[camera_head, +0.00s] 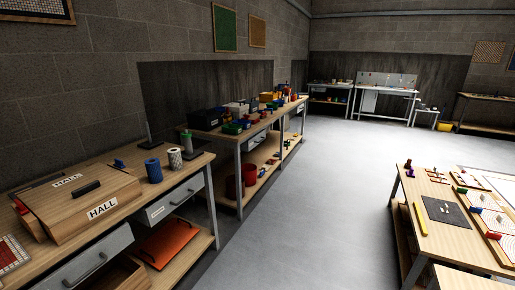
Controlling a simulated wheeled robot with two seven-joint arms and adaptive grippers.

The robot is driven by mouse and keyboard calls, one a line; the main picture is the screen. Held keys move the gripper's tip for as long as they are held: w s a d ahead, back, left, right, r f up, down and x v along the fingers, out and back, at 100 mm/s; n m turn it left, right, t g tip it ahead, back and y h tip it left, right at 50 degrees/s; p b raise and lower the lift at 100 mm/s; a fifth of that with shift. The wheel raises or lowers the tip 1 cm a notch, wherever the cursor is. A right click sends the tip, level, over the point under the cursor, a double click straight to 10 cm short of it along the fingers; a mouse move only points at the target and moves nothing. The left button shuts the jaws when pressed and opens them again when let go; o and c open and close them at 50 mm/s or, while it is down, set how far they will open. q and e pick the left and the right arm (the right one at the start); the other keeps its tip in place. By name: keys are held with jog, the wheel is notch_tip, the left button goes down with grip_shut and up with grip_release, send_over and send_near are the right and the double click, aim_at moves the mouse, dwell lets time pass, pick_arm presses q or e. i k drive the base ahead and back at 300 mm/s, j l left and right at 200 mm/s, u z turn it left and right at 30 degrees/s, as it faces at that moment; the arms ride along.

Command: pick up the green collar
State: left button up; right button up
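I cannot make out a green collar for certain. A dark green ring-like shape (190,155) shows low by an upright pale cylinder on the left bench; it is too small to tell what it is. Other green things, which look like small bins (232,128), are on the bench farther back. Neither of my grippers is in view.
The left bench (128,162) holds a wooden case marked HALL (75,200), a blue cylinder (153,170) and a grey-white cylinder (175,160). A table with panels (455,238) stands at the right. The grey floor (310,200) between is clear.

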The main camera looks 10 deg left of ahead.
aim_at(188, 135)
jog(key=i+l+u, duration=0.15)
jog(key=i+u, duration=0.25)
jog(key=i+l+u, duration=0.25)
jog(key=i+u, duration=0.2)
jog(key=i+l+u, duration=0.65)
jog(key=l+u, duration=0.2)
